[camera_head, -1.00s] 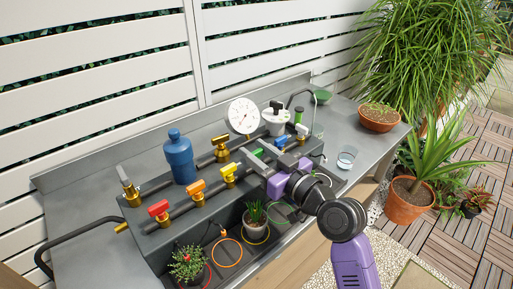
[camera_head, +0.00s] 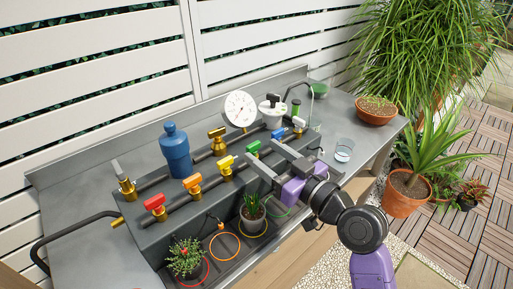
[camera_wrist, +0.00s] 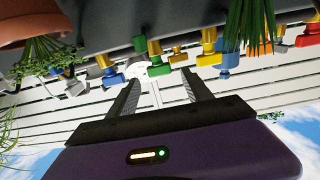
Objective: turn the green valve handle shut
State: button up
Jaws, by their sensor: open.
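The green valve handle (camera_head: 254,147) sits on the pipe rail between the yellow and blue handles, just beyond my fingertips in the head view. Its lower part is partly hidden by my gripper.
Red (camera_head: 154,202), orange (camera_head: 192,182), yellow (camera_head: 226,162) and blue (camera_head: 279,133) handles line the rail. A blue canister (camera_head: 176,153) and white gauge (camera_head: 239,108) stand behind. Small potted plants sit in the trough below. A glass (camera_head: 344,150) stands right of my gripper.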

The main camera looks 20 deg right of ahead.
jog(key=shift+v, duration=1.55)
jog(key=s+d+r+m+t+h, duration=0.1)
jog(key=d+r+m+t+h, duration=0.1)
jog(key=d+m+h, duration=0.25)
jog(key=s+f+m+h+p, duration=0.1)
jog(key=s+f+m+h, duration=0.2)
jog(key=s, duration=0.5)
jog(key=s+a+f+n+g+y+p, duration=0.1)
jog(key=s+a+f+n+g+p, duration=0.1)
jog(key=s, duration=1.1)
jog(key=s+a+f+n+g+y+p, duration=0.1)
jog(key=s+a+f, duration=0.3)
jog(key=s, duration=1)
jog(key=shift+s+a+f+n+g+p, duration=0.15)
jog(key=shift+a+f+n+g+p, duration=0.2)
jog(key=shift+n+g, duration=0.3)
